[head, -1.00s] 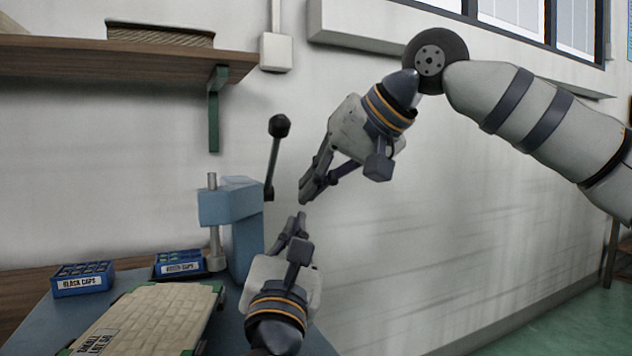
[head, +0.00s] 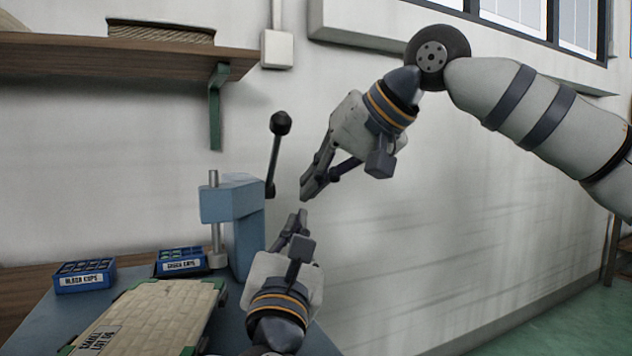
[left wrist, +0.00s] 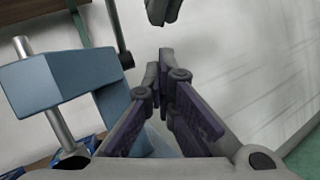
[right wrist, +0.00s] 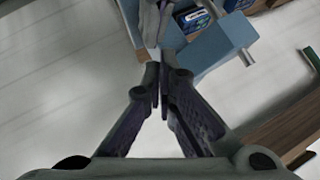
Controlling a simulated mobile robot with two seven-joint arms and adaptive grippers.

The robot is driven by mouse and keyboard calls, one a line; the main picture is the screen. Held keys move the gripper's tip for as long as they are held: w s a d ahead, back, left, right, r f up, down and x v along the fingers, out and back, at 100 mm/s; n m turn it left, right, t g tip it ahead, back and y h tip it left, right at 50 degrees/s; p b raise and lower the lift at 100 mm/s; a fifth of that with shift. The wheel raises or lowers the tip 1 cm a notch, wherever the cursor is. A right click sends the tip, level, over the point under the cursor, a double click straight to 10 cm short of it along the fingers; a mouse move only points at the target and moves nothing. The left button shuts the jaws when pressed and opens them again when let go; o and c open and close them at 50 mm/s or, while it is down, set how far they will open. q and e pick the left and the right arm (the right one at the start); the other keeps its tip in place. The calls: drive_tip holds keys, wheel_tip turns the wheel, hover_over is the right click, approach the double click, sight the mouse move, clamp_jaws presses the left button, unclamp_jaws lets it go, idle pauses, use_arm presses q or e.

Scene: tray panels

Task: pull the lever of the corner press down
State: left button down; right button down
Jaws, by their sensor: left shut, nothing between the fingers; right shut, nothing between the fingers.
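The corner press (head: 236,220) is a blue C-shaped body with a grey vertical ram, standing on the blue bench. Its lever (head: 274,158) is a dark rod with a black ball knob (head: 280,123), pointing up and slightly right. My right gripper (head: 304,192) is shut and empty, to the right of the lever and apart from it, pointing down-left. My left gripper (head: 300,214) is shut and empty just below it, right of the press, pointing up. In the left wrist view the press (left wrist: 70,78) is at left and the lever (left wrist: 118,35) is partly cut off at the top.
A wooden shelf (head: 110,62) on a green bracket (head: 214,110) hangs at upper left. Two blue cap boxes (head: 85,275) (head: 180,262) and a panel-topped tray (head: 150,318) are on the bench (head: 30,335). The wall is close behind; free air lies right of the press.

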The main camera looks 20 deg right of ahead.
use_arm(q)
drive_tip(key=c, duration=1.2)
unclamp_jaws()
